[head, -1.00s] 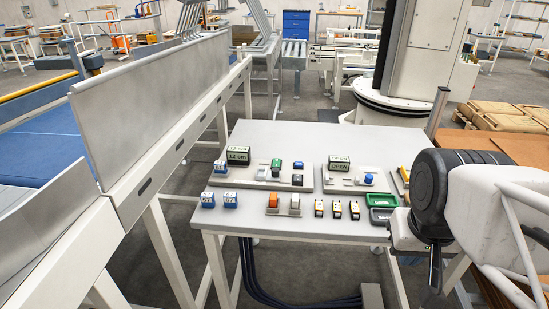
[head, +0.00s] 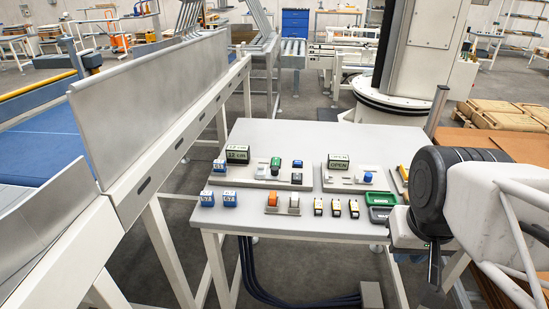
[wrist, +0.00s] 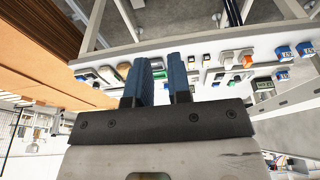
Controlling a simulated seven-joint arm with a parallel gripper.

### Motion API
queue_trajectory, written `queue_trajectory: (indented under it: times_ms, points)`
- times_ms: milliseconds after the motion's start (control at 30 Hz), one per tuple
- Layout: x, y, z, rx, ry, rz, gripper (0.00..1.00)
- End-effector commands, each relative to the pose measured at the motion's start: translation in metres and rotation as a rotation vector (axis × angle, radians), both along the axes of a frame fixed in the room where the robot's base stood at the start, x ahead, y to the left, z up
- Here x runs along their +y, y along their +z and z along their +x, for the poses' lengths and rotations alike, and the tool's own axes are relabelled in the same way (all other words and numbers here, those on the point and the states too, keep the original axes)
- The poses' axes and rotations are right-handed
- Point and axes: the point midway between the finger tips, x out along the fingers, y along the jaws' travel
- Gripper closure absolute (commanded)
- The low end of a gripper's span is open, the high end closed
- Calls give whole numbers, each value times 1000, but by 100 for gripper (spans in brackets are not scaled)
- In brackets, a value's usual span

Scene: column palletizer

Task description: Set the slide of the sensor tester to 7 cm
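The sensor tester (head: 268,182) is a pale panel at the left of the grey table. Its display box (head: 238,154) stands at the back left; its text is blurred now but read 12 cm one second ago. Small grey, green, blue and black parts sit on the panel; I cannot tell for sure which is the slide. My gripper (head: 435,268) hangs at the table's right front, apart from the tester. In the wrist view, its two blue fingers (wrist: 160,78) stand apart with nothing between them.
A second panel with an OPEN display (head: 338,161) and blue knob is to the right. Blue blocks (head: 218,198), orange and grey parts and several yellow-black pieces (head: 336,208) line the table front. Green (head: 380,198) and dark trays are nearest my arm. A conveyor runs along the left.

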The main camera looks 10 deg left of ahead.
Motion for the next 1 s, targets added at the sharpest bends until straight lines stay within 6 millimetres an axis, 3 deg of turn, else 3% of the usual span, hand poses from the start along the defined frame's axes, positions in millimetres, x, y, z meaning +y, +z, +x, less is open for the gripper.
queue_trajectory:
  times_ms: [33, 233, 467, 1000]
  points:
    - [0, 0, 2, 1, 5, -1, 74]
    - [4, 5, 17, 10, 65, -11, 46]
    - [15, 15, 58, 31, 218, -38, 46]
    - [60, 24, 178, 84, 670, -106, 46]
